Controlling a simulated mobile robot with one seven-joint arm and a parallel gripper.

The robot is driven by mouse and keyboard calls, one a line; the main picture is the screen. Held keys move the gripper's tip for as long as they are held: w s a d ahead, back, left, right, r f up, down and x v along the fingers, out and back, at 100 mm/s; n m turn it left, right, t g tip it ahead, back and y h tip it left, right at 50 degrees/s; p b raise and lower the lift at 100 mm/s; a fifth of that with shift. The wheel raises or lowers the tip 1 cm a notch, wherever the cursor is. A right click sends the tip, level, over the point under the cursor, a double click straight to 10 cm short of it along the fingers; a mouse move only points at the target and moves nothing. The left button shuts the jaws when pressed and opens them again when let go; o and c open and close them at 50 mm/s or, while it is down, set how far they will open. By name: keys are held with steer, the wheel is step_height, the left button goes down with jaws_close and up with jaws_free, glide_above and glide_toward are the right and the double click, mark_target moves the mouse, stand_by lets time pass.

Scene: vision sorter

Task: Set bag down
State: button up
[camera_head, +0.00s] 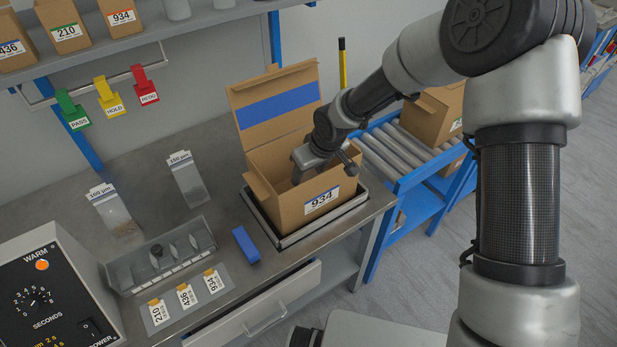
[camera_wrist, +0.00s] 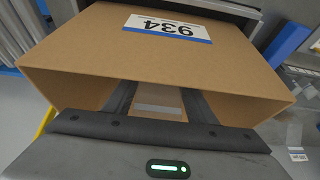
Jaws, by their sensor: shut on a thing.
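An open cardboard box marked 934 (camera_head: 290,214) stands in a tray (camera_head: 346,212) on the bench, its lid raised at the back. My gripper (camera_head: 299,176) reaches down into the box opening. In the wrist view my fingers (camera_wrist: 159,100) point into the box (camera_wrist: 190,62) and are shut on a bag, of which a pale strip (camera_wrist: 158,108) shows between them. The rest of the bag is hard to make out, and the head view hides it behind the box wall. I cannot tell whether it touches the box floor.
A blue block (camera_head: 245,245) lies just left of the box. A sealer (camera_head: 58,292) is at lower left. A roller conveyor (camera_head: 393,148) runs at right. PASS, HOLD and REDO tags hang behind.

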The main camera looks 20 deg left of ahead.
steer(key=shift+f, duration=0.85)
steer(key=shift+f, duration=0.15)
steer(key=o, duration=1.1)
steer(key=shift+r, duration=0.4)
steer(key=p+v, duration=0.2)
steer(key=v, duration=0.9)
steer(key=shift+s+d+r, duration=0.15)
steer(key=shift+s+r, duration=0.05)
steer(key=shift+r, duration=0.1)
